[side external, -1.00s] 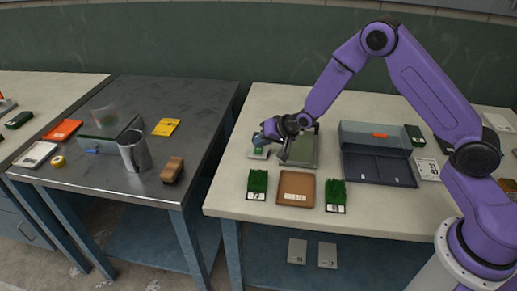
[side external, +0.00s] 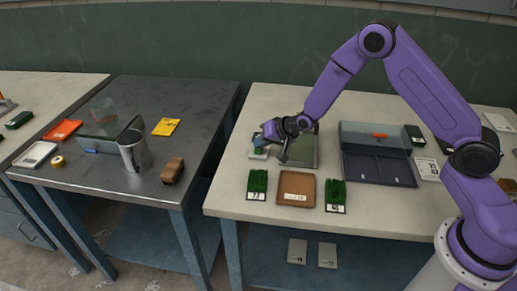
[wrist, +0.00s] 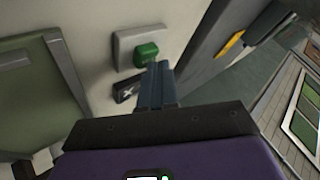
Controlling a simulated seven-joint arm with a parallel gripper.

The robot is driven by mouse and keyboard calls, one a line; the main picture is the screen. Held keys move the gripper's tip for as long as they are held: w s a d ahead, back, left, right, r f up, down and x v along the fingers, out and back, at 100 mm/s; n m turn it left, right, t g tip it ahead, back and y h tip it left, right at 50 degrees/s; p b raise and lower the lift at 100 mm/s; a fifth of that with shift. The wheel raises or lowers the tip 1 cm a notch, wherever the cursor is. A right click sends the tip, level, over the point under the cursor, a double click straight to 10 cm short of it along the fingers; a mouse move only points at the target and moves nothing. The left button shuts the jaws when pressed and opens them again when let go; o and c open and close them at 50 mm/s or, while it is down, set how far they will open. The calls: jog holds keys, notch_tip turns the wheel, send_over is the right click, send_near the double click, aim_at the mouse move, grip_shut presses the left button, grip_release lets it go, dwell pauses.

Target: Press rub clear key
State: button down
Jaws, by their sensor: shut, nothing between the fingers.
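The key is a green button (wrist: 146,53) on a pale grey square plate, seen in the wrist view just beyond my fingertips. A small dark label (wrist: 127,89) with a white mark sits beside it. My gripper (wrist: 158,68) is shut and empty, its blue-grey fingers together close to the button's lower edge. I cannot tell whether they touch it. In the side view my gripper (side external: 259,143) is low over the pale key plate (side external: 258,155) at the left of the right table, and the button itself is hidden there.
A grey-green tray (side external: 304,150) lies right of the key. A brown tray (side external: 296,183) stands between two grass samples (side external: 257,184) (side external: 335,194) at the front. A dark divided case (side external: 376,168) is farther right. The table edge and a gap lie to the left.

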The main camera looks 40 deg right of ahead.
aim_at(261, 150)
jog(key=shift+f, duration=0.2)
dwell(0.4)
jog(key=shift+r, duration=0.9)
jog(key=shift+r, duration=2.55)
